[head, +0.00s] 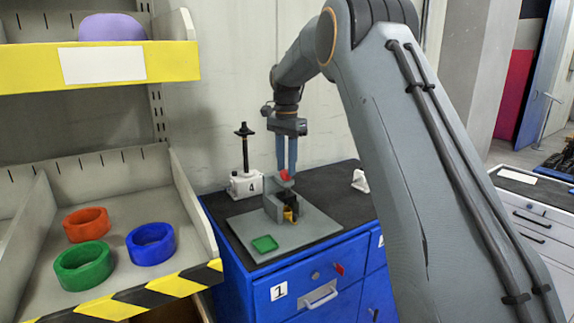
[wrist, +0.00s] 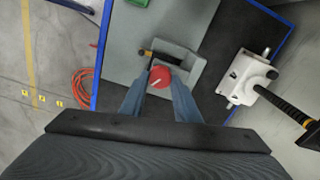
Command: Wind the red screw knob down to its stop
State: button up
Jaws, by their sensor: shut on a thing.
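The red screw knob (head: 285,175) sits on top of a small grey jack frame (head: 272,200) on a grey plate (head: 310,226). In the wrist view the knob (wrist: 159,77) is round, with a pale line on its top. My gripper (head: 287,172) points down from above, its blue fingers shut on the knob; in the wrist view the fingertips (wrist: 160,84) lie at either side of it. A dark and brass-coloured part (head: 290,212) shows under the knob. The gap between the screw and its stop cannot be made out.
A white screw jack marked 4 (head: 246,183) with a tall black spindle stands behind at the left. A green square piece (head: 265,244) lies on the plate's front left. A shelf with coloured rings (head: 150,243) stands at the left.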

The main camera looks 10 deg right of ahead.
jog(key=m, duration=0.5)
jog(key=shift+w+a+r, duration=0.1)
jog(key=shift+r, duration=0.15)
dwell(0.4)
jog(key=o, duration=1)
jog(key=shift+o, duration=0.2)
jog(key=shift+f, duration=0.15)
notch_tip(320, 180, up, 8)
jog(key=b, duration=0.3)
